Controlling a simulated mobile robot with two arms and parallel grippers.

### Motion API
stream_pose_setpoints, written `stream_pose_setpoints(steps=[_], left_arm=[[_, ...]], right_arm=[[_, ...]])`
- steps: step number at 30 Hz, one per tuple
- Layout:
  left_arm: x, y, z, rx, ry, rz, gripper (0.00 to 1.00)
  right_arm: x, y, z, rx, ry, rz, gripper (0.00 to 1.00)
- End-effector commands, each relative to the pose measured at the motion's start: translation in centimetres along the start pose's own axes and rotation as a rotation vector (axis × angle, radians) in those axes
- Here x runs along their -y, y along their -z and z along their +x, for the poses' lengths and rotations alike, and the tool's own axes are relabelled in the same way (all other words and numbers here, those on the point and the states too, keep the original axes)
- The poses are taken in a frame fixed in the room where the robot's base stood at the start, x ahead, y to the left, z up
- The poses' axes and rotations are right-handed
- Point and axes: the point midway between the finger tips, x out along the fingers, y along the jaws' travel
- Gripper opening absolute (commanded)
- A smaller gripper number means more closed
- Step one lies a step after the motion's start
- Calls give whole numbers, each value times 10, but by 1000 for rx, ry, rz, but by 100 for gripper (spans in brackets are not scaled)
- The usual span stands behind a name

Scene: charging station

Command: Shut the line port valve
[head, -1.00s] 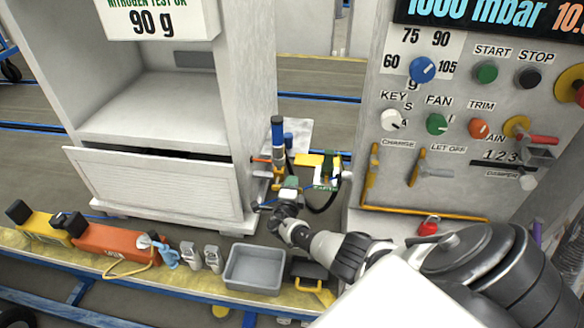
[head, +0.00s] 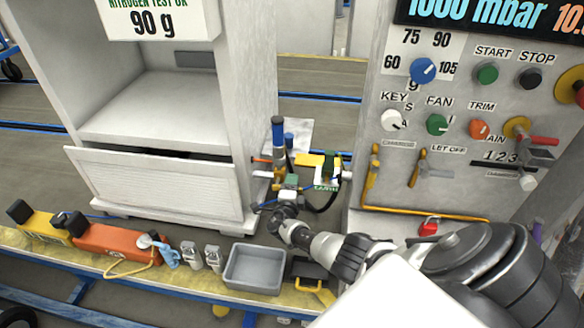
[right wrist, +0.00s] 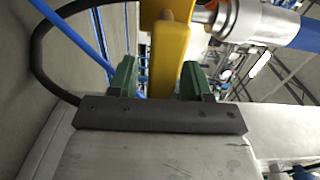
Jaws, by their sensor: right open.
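The yellow valve lever (right wrist: 165,55) shows large in the right wrist view, running down from a yellow body beside a silver fitting. My right gripper (right wrist: 158,78) is open, with its green fingers on either side of the lever and some space showing beside it. I cannot tell whether a finger touches it. In the head view my right gripper (head: 291,181) is at the brass and blue fittings (head: 278,160) between the cabinet and the control panel. The lever is too small there to make out clearly. My left gripper is not in view.
The white cabinet (head: 160,190) stands left of the fittings and the control panel (head: 440,90) stands right. A black hose (right wrist: 40,60) curves close by my right gripper. A grey tray (head: 255,268) and an orange tool (head: 115,243) lie on the front ledge.

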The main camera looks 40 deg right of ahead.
Motion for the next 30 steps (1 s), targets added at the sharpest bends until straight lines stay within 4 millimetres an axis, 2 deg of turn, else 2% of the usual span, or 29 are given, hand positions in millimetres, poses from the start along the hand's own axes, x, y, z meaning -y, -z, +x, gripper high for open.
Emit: stream_pose_setpoints(steps=[8,15,21,30], left_arm=[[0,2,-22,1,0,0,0],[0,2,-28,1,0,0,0],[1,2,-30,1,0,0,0],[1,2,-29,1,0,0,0]], right_arm=[[2,0,-50,4,-4,0,49],[1,-1,-91,3,-2,-1,49],[0,-1,-104,2,-1,-1,49],[0,-1,-104,2,0,-1,49]])
